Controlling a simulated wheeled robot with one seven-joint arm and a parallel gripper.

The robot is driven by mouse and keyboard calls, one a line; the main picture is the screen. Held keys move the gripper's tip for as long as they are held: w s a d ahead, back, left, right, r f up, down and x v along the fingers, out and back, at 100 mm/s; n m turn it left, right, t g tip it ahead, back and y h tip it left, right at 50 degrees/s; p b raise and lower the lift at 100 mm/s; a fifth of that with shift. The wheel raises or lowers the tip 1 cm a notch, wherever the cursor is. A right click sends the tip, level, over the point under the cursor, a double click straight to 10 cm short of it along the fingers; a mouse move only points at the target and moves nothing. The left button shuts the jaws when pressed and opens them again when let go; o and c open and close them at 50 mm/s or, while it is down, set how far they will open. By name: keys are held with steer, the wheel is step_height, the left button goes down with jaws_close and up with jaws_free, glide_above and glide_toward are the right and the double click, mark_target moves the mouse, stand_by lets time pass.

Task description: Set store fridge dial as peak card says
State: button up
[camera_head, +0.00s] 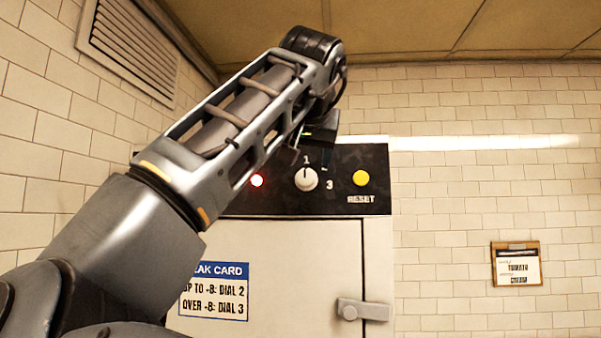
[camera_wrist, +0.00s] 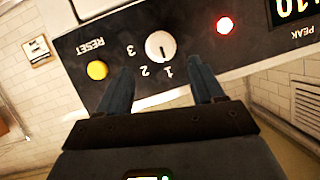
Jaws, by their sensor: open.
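The white dial (camera_head: 306,179) sits on the fridge's black control panel, and its pointer mark is toward 1. It also shows in the wrist view (camera_wrist: 160,45), upside down, just beyond and between the fingertips. My gripper (camera_wrist: 162,64) is open and empty, apart from the dial. The peak card (camera_head: 214,291) on the fridge front reads "up to -8: dial 2" and "over -8: dial 3"; my arm covers its left edge. The peak display (camera_wrist: 292,8) shows green digits, cut off at the frame edge, so I cannot read the full value.
A lit red lamp (camera_head: 257,181) is left of the dial and a yellow reset button (camera_head: 361,178) is right of it. The fridge door has a latch (camera_head: 362,310). A small clipboard (camera_head: 516,264) hangs on the tiled wall. A vent (camera_head: 128,48) is at upper left.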

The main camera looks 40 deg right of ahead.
mark_target(305, 175)
steer(key=shift+p+x, duration=0.95)
steer(key=shift+x, duration=2.85)
steer(key=c, duration=1)
steer(key=shift+o, duration=0.2)
